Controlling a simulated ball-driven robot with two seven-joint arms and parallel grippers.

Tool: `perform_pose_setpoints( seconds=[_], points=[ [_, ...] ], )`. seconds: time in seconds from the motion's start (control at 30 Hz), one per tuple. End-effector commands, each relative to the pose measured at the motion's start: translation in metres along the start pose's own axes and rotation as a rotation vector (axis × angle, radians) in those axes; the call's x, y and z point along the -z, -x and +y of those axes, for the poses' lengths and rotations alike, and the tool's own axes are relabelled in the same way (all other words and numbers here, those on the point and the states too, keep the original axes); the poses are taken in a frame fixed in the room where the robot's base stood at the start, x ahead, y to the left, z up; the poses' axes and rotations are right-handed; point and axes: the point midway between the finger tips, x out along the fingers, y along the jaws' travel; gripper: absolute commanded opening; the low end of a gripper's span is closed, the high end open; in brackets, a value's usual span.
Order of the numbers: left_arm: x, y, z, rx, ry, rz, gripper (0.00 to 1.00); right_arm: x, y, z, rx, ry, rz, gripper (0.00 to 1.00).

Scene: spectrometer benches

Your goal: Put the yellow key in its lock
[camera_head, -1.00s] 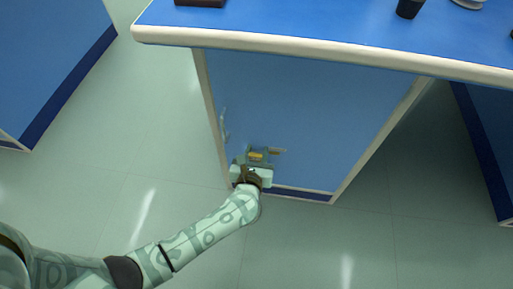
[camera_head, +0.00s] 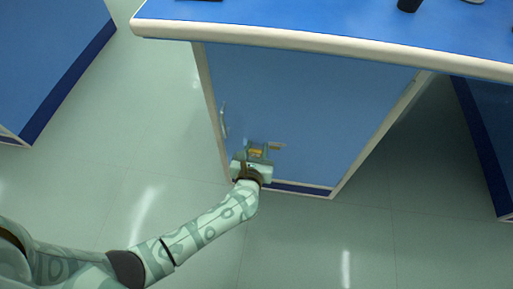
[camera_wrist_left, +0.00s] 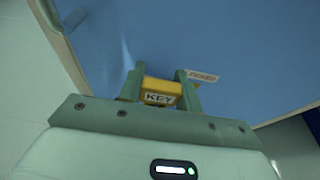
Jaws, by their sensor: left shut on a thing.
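The yellow key (camera_wrist_left: 160,92), labelled KEY, is between the two fingers of my left gripper (camera_wrist_left: 160,86), which is shut on it. In the head view the key (camera_head: 256,152) shows as a small yellow patch at my left gripper (camera_head: 257,155), low in front of the blue cabinet door (camera_head: 300,115). A small label plate (camera_wrist_left: 202,75) is on the door just beyond and right of the fingers; its text is hard to read. The lock itself is hidden behind the key and fingers, so I cannot tell whether the key touches it. My right gripper is not in view.
A metal handle (camera_head: 223,118) is on the left side of the door; it also shows in the left wrist view (camera_wrist_left: 74,19). The blue bench top (camera_head: 320,22) with a pale edge overhangs above. Other benches stand left (camera_head: 45,60) and right. The floor in front is clear.

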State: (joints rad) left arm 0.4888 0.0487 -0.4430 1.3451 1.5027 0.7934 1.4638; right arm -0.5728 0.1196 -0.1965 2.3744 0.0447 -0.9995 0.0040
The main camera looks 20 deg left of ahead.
Motion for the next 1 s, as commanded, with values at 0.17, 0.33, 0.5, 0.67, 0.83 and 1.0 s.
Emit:
perform_pose_setpoints(
  seconds=[0.17,0.33,0.5,0.67,0.83,1.0],
  points=[
    [0.0000,0.0001,-0.0003,0.001,0.000,0.000,0.12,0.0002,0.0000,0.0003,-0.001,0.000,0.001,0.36],
    [0.0000,-0.0001,-0.0002,0.000,-0.001,0.000,0.12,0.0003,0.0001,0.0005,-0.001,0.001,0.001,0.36],
    [0.0028,-0.0009,-0.0001,0.000,-0.001,0.000,0.12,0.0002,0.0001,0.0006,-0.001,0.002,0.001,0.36],
    [0.0057,-0.0019,-0.0003,-0.001,-0.001,0.000,0.12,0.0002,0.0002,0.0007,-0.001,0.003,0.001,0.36],
    [0.0082,-0.0026,-0.0003,-0.001,0.000,0.000,0.43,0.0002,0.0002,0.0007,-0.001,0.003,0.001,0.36],
    [0.0081,-0.0025,-0.0003,-0.001,0.000,0.000,0.43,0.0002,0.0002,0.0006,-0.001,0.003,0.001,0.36]
  ],
)
